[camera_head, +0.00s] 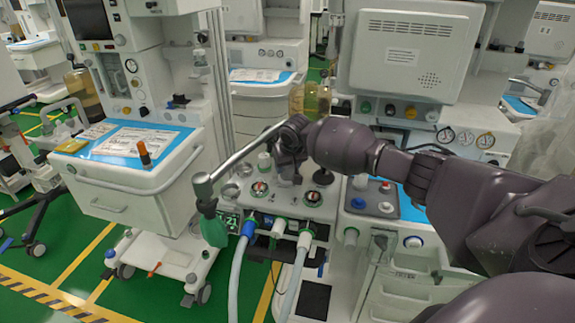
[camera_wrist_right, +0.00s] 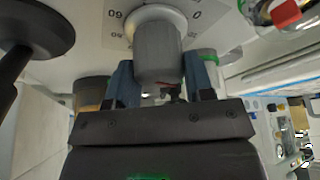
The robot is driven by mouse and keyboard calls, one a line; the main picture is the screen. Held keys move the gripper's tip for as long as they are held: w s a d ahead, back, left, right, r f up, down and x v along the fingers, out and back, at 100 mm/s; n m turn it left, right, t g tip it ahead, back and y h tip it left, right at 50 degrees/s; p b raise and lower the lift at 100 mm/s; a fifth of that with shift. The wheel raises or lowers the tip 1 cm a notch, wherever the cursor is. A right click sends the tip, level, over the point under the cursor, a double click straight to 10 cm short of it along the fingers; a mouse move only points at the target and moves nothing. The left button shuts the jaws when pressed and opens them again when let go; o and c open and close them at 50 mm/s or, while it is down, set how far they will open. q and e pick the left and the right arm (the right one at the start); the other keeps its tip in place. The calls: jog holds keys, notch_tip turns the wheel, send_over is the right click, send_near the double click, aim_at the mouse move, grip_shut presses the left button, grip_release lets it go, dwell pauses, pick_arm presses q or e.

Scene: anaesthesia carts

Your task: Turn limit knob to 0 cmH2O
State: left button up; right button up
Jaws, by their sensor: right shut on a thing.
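The limit knob (camera_wrist_right: 158,50) is a grey metallic cylinder with a pale, wider top end in the right wrist view. It sits on a white plate (camera_wrist_right: 118,18) printed with scale numbers, of which a 60 and a 0 can be read. My right gripper (camera_wrist_right: 158,74) has one blue finger on each side of the knob and is shut on it. In the head view my right gripper (camera_head: 290,162) reaches down to the cart's panel from the right, and the wrist hides most of the knob. The knob's exact setting cannot be read. My left gripper is not in view.
A jointed metal arm (camera_head: 240,152) with a green bag (camera_head: 213,230) crosses in front. Pale hoses (camera_head: 237,275) hang below. A dark round part (camera_wrist_right: 35,28) is close at left in the wrist view.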

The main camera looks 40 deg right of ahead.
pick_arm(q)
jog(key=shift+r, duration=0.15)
pick_arm(e)
jog(key=shift+n+y+p, duration=0.35)
jog(key=shift+n+y, duration=0.15)
jog(key=shift+n, duration=0.7)
jog(key=n+y, duration=0.1)
jog(key=n, duration=0.3)
jog(key=shift+f+y, duration=0.1)
jog(key=shift+y, duration=0.2)
jog(key=shift+n+y+b, duration=0.3)
jog(key=shift+n+b, duration=0.1)
jog(key=shift+n, duration=0.6)
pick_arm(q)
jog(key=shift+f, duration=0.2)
pick_arm(e)
jog(key=shift+g, duration=0.3)
jog(key=shift+n, duration=0.3)
jog(key=o, duration=0.9)
jog(key=shift+o, duration=0.2)
